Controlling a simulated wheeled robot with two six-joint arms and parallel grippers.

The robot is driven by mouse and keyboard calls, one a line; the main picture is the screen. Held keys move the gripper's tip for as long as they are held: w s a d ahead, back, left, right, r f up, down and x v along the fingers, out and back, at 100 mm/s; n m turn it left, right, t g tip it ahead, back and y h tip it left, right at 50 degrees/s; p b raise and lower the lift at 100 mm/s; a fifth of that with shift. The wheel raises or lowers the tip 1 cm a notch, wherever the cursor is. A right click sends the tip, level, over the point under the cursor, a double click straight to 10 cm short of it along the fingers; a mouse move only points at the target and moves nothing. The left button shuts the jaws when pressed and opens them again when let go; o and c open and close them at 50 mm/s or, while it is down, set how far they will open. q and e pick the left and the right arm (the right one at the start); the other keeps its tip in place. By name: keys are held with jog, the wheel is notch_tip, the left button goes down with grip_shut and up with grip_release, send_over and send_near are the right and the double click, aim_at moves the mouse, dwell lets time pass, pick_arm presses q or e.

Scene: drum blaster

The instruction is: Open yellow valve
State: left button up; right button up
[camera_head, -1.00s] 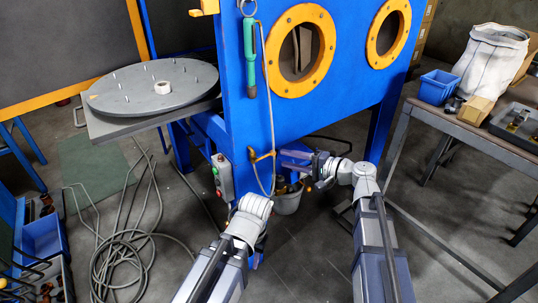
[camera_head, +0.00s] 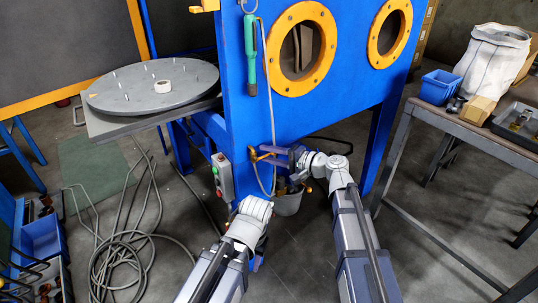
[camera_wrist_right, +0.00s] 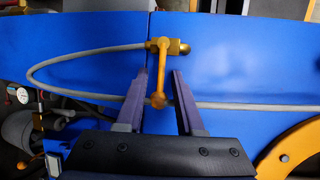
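The yellow valve (camera_head: 254,154) is on the lower front of the blue cabinet, beside a hanging grey hose. In the right wrist view, its brass body and handle (camera_wrist_right: 158,72) stand out against the blue panel, with the handle's rounded end toward me. My right gripper (camera_wrist_right: 160,80) is open, with one purple finger on each side of the handle and visible gaps. In the head view, this gripper (camera_head: 268,156) reaches the valve from the right. My left arm is low in the middle of the head view; its fingers cannot be made out.
A control box (camera_head: 222,177) with buttons hangs left of the valve. A bucket (camera_head: 288,203) stands below the cabinet. A coiled cable (camera_head: 122,262) lies on the floor at left. A workbench (camera_head: 450,128) stands at right.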

grip_shut()
jog(key=shift+w+d, duration=0.15)
jog(key=shift+w, duration=0.05)
dwell(1.0)
